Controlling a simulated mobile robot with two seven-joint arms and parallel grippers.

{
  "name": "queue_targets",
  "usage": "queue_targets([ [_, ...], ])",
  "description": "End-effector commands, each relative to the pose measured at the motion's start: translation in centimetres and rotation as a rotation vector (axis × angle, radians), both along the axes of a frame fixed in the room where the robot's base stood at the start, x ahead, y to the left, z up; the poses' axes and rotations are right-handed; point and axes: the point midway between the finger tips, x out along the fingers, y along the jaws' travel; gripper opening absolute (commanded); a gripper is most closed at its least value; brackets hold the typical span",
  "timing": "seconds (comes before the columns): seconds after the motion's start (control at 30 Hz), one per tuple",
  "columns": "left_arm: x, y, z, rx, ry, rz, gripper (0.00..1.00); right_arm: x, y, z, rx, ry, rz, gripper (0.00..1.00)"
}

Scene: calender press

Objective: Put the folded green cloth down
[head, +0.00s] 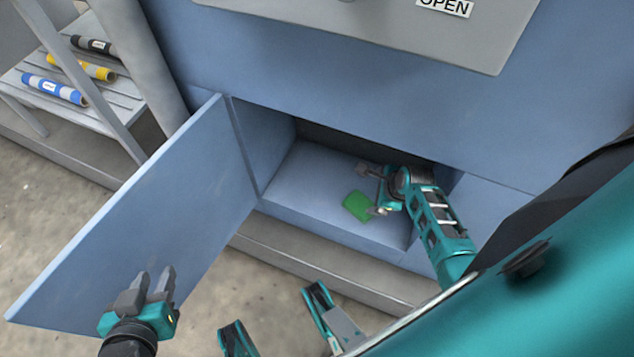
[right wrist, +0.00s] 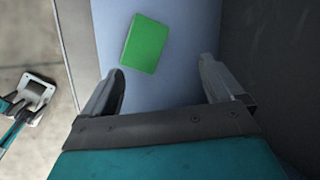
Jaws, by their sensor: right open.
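The folded green cloth (head: 357,206) lies flat on the floor of the open blue compartment (head: 310,190), near its front edge. In the right wrist view the cloth (right wrist: 146,43) is a flat green rectangle beyond the fingertips, left of centre. My right gripper (head: 372,190) is inside the compartment, beside the cloth. Its fingers (right wrist: 162,75) are spread with nothing between them, apart from the cloth. My left gripper (head: 156,275) is in front of the open door, empty, with a narrow gap between its fingers.
The compartment's door (head: 150,205) stands swung open to the left. A grey ledge (head: 310,270) runs below the opening. A slatted rack (head: 60,85) at upper left holds blue, yellow and black rolls. A grey panel with an OPEN sign (head: 444,6) is above.

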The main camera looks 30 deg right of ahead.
Motion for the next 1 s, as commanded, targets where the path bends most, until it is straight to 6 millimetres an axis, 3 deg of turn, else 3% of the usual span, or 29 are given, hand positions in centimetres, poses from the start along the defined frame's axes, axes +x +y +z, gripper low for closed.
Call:
queue_targets([
  [0.17,0.0,0.0,0.0,0.0,0.001,-0.001,0.38,0.2,2.2,3.3,-0.344,-0.089,0.53,0.94],
  [0.27,0.0,0.0,0.0,-0.001,0.001,0.0,0.38,0.3,4.6,5.3,-0.536,-0.145,0.823,0.94],
  [0.4,0.0,-0.1,0.0,-0.003,0.001,0.001,0.38,-0.2,8.8,8.5,-0.805,-0.235,1.212,0.94],
  [0.6,0.0,-0.3,0.1,-0.009,0.0,0.005,0.38,-1.9,15.4,13.2,-1.177,-0.386,1.655,0.94],
  [0.8,0.1,-0.3,0.1,-0.011,0.0,0.005,0.38,-3.4,19.4,16.5,-1.419,-0.485,1.863,0.94],
  [1.0,0.1,-0.3,0.2,-0.011,-0.001,0.005,0.38,-3.7,20.2,17.3,-1.481,-0.506,1.906,0.94],
])
